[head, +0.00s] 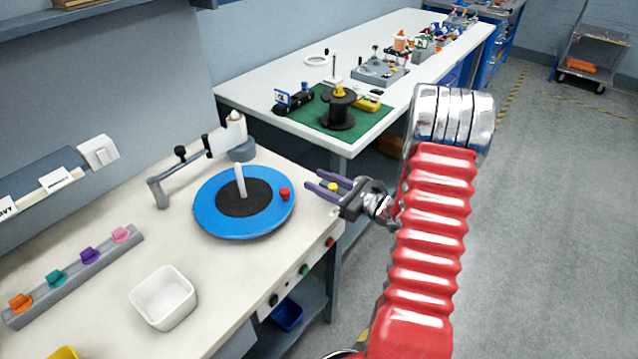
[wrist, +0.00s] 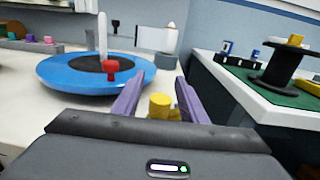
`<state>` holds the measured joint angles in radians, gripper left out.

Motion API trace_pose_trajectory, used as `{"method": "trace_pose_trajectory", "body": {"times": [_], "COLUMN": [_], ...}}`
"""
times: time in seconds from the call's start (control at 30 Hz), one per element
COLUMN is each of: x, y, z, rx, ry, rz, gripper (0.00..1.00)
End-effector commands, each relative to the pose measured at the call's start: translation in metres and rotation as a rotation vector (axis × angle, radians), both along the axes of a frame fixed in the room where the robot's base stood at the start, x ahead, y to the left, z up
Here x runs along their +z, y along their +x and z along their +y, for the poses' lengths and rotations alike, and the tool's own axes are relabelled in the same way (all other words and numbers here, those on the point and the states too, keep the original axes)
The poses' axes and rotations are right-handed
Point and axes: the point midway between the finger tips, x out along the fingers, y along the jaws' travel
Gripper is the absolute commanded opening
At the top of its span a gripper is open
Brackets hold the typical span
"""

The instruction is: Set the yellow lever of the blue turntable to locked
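The blue turntable (head: 215,219) lies on the near white bench, with a black centre, a white upright post and a red knob (head: 285,194) on its right rim. It also shows at the left of the wrist view (wrist: 70,82). The yellow lever (head: 333,187) shows as a short yellow knob at the bench's right edge, right of the turntable. My gripper (head: 314,180) has purple fingers pointing left, one on each side of the yellow knob. In the wrist view the yellow knob (wrist: 160,106) stands between the fingers with gaps beside it. Its base is hidden by my gripper.
A white bin (head: 163,297) and a rail of coloured clips (head: 75,276) are at the left. A second bench holds a black spool (head: 338,108) on a green mat. Open floor lies at the right.

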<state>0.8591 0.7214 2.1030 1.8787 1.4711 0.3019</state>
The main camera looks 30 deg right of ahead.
Motion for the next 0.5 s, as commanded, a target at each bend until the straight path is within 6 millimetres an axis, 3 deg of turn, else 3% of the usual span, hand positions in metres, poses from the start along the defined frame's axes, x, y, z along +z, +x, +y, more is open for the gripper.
{"method": "trace_pose_trajectory", "body": {"times": [0.13,0.5], "x": [0.0001,0.0002], "y": [-0.0001,-0.0002], "z": [0.0001,0.0004], "rx": [0.0,0.001], "ry": [0.0,0.0], "rz": [0.0,0.0], "gripper": [0.37,0.11]}}
